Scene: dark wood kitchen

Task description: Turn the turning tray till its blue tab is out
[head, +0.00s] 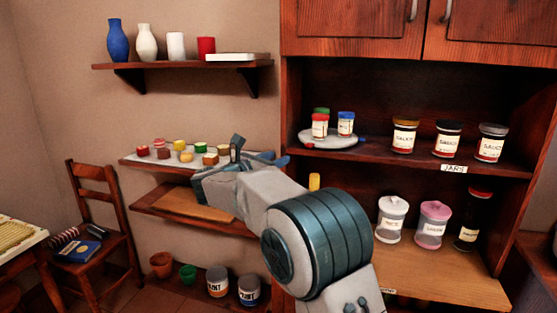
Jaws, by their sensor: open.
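The turning tray (345,142) is a pale round disc on the upper shelf of the dark wood cabinet. My gripper (261,150) is open and appears empty. In the picture it is left of the tray, apart from it, in front of the wall shelf.
Several sauce jars (448,140) stand right of the tray on the same shelf, above a "JARS" label (454,168). Lidded canisters (434,226) stand below. The cabinet's left side panel (289,110) stands between gripper and tray.

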